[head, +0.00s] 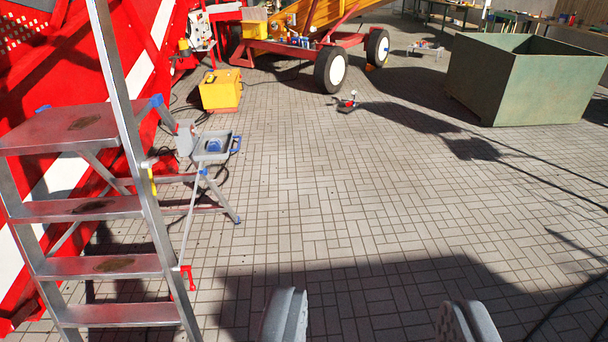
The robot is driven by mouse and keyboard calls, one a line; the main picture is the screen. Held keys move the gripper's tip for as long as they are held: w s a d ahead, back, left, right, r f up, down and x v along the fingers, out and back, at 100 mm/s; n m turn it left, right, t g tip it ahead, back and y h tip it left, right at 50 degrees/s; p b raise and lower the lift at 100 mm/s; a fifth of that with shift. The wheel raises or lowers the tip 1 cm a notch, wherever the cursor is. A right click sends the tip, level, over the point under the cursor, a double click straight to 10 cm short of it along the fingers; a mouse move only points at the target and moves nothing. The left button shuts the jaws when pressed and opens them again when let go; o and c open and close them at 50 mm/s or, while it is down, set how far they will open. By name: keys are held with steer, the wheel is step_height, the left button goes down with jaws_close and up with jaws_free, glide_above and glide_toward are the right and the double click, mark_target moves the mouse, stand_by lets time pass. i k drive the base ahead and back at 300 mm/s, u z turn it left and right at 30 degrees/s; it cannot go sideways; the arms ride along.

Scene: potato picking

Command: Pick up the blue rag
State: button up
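A blue patch that looks like the rag (214,146) lies in a small grey tray (201,155) beside the stepladder, left of centre. It is small in the picture, so I cannot be sure it is cloth. My gripper (374,318) shows at the bottom edge, with its two grey fingers wide apart. It is open, with only paved floor visible between the fingers. The gripper is well to the right of the tray and nearer to the camera, not touching it.
An aluminium stepladder (84,210) stands close on the left, before a red and white machine (155,45). A yellow box (221,90), a wheeled red and yellow machine (331,68) and a green bin (524,85) stand farther back. The middle paving is mostly free.

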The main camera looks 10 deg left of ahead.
mark_target(215, 144)
steer(key=u, duration=0.1)
steer(key=i, duration=1.3)
steer(key=u, duration=0.3)
steer(key=i, duration=2.55)
steer(key=u, duration=0.15)
